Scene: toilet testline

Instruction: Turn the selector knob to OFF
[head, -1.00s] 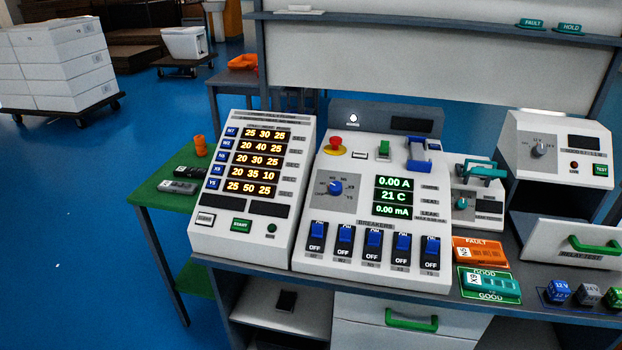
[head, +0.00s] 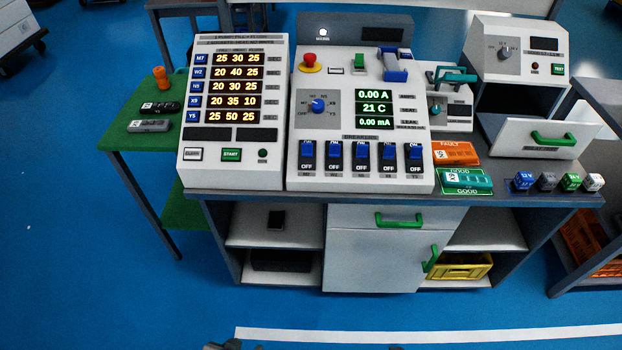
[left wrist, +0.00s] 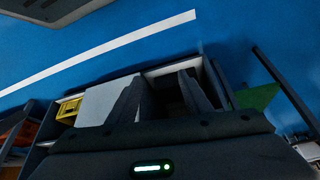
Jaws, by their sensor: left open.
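A blue selector knob (head: 318,105) sits on a grey dial plate at the left of the middle white console (head: 350,88). Small labels surround it, too small to read surely, and I cannot tell which one it points to. My left gripper (head: 222,345) barely shows at the bottom edge of the head view, well in front of and below the console. In the left wrist view its two dark fingers (left wrist: 162,90) stand apart, open, with nothing between them; the knob is not in that view. My right gripper is not clearly visible.
A timer panel (head: 234,110) stands left of the console. A red emergency button (head: 310,60), a row of blue breaker switches (head: 361,152) and a blue-handled latch (head: 392,62) are near the knob. Another dial (head: 505,53) is at right. Blue floor before the bench is clear.

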